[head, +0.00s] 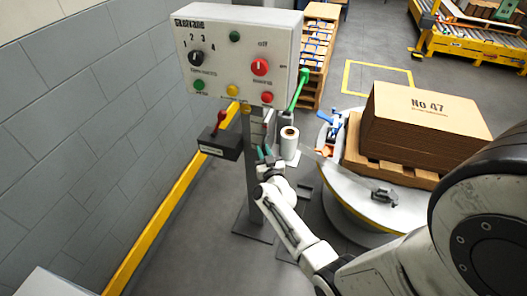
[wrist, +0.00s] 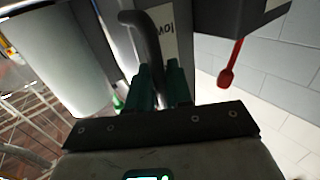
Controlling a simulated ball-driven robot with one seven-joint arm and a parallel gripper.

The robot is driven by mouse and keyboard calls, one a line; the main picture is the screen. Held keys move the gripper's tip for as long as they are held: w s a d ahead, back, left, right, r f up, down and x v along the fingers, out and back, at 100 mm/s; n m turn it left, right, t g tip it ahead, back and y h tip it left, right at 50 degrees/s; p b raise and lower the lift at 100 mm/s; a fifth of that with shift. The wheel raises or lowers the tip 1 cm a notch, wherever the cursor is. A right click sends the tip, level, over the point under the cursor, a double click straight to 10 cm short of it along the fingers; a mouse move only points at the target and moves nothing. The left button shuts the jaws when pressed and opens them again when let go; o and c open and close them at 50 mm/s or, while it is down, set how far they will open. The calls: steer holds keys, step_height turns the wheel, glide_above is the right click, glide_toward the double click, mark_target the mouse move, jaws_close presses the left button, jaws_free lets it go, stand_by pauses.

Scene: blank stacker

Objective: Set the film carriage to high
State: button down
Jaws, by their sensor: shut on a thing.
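The film carriage carries a white film roll (head: 289,143) on the post below the control panel. The roll also fills the upper left of the wrist view (wrist: 55,60). A dark curved handle (wrist: 143,35) stands beside the roll. My gripper (head: 265,150) is at the post, left of the roll. In the wrist view its green fingers (wrist: 158,78) are shut on the handle's end. A white label (wrist: 173,25) behind the fingers seems to read "low". In the head view the handle is too small to make out.
The control panel (head: 238,50) with knobs and buttons stands above. A block wall is on the left.

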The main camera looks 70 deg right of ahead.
steer(key=shift+w+r, duration=0.1)
steer(key=shift+r, duration=0.3)
steer(key=c, duration=1.4)
jaws_free()
steer(key=shift+o, duration=0.9)
steer(key=shift+f, duration=0.1)
steer(key=p+v, duration=0.2)
steer(key=v, duration=0.9)
steer(key=shift+d, duration=0.1)
